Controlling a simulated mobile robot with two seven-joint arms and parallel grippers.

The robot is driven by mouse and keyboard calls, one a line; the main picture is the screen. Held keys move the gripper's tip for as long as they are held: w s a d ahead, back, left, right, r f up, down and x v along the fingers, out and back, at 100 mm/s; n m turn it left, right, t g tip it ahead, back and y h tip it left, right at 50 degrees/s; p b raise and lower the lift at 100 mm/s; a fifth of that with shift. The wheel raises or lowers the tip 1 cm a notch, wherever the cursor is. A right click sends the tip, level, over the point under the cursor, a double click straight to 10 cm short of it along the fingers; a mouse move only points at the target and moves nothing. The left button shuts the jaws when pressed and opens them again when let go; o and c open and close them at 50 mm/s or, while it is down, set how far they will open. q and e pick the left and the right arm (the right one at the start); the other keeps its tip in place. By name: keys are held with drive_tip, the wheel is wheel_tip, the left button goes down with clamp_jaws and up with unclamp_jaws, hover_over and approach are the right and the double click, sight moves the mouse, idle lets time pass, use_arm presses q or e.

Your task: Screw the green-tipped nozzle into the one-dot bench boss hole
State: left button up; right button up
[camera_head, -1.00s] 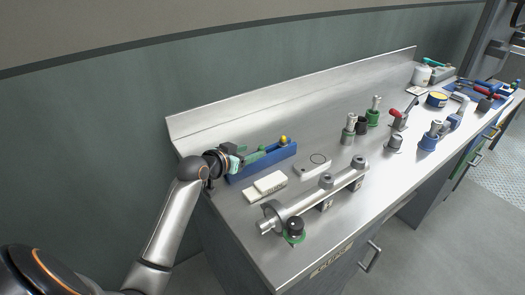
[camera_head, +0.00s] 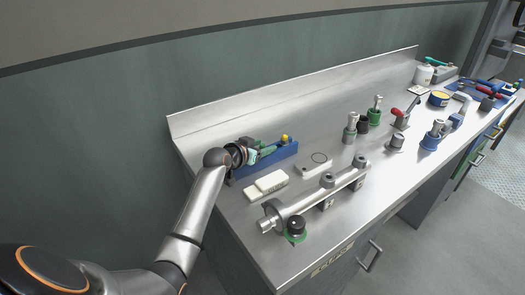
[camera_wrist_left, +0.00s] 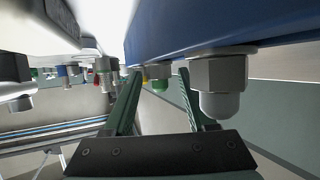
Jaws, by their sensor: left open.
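My left gripper (camera_head: 268,149) is open at the blue rack (camera_head: 283,155) near the back left of the bench. In the left wrist view its two green fingers (camera_wrist_left: 158,80) point along the rack, which shows upside down. A nearer nozzle with a pale tip (camera_wrist_left: 219,104) stands beside one finger. A yellow-tipped piece (camera_head: 284,138) stands at the rack's far end. No dot marks can be read, so I cannot tell which hole is the one-dot bench boss. My right gripper is not in view.
A metal pipe with raised bosses (camera_head: 313,197) lies along the bench front, with a black-topped green-ringed part (camera_head: 296,228) near its end. White blocks (camera_head: 266,185) and a pale plate (camera_head: 314,166) lie between rack and pipe. Several fittings stand farther right.

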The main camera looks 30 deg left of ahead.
use_arm(q)
clamp_jaws()
idle(0.3)
drive_tip(key=shift+r, duration=0.1)
